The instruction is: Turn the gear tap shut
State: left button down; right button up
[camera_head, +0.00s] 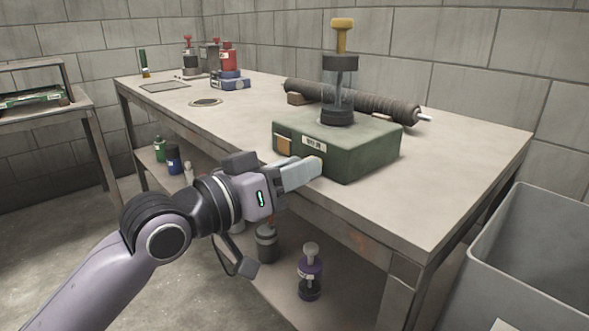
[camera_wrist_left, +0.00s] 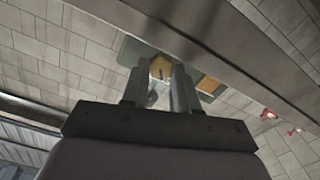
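The green box (camera_head: 345,150) sits on the near part of the workbench. The box's green shows to either side (camera_wrist_left: 208,85). My right gripper is not in view.
A clear cylinder with a yellow top (camera_head: 341,35) stands on the box. A dark mesh roller (camera_head: 350,100) lies behind. Bottles and a blue device (camera_head: 231,82) stand at the far end. A grey bin (camera_head: 540,230) is at right. The bench's middle is mostly clear.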

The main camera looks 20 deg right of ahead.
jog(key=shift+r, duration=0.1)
pick_arm(q)
jog(key=m+p, duration=0.3)
jog(key=m, duration=0.3)
jog(key=shift+s+m, duration=0.1)
jog(key=shift+m, duration=0.2)
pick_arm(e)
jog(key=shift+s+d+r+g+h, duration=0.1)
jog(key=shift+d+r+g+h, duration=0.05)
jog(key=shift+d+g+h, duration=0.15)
pick_arm(q)
jog(key=c, duration=1.1)
grip_release()
jog(key=shift+c, duration=0.2)
